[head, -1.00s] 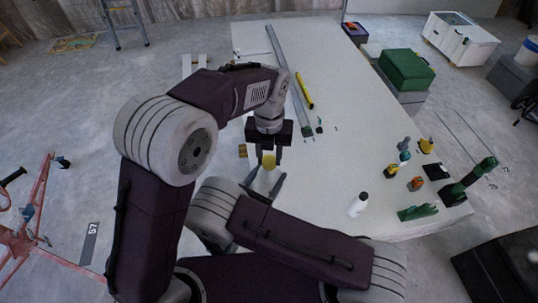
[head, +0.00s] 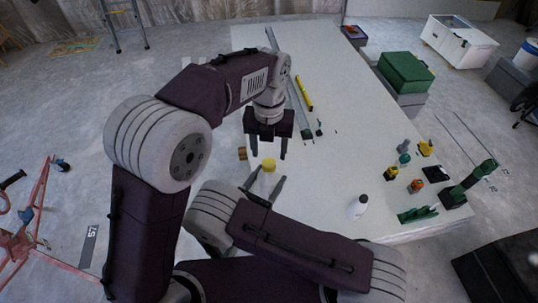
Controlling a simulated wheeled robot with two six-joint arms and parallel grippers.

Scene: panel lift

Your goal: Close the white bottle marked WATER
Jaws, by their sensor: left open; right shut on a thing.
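A pale bottle (head: 265,182) with a yellow cap (head: 268,164) stands upright between the fingers of my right gripper (head: 264,188), which is shut on it near the table's front edge. The cap sits on the bottle's top; whether it is tight cannot be told. My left gripper (head: 268,153) points down just above the cap, open and empty, its fingers apart on either side. A white bottle (head: 357,209) with a small top stands on the table to the right. No lettering can be read on either bottle. My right arm hides the lower part of the held bottle.
On the white table (head: 330,165) lie a long grey bar (head: 299,104) and a yellow tool (head: 303,91). The table's middle is clear. A green case (head: 405,70) stands beyond the right edge.

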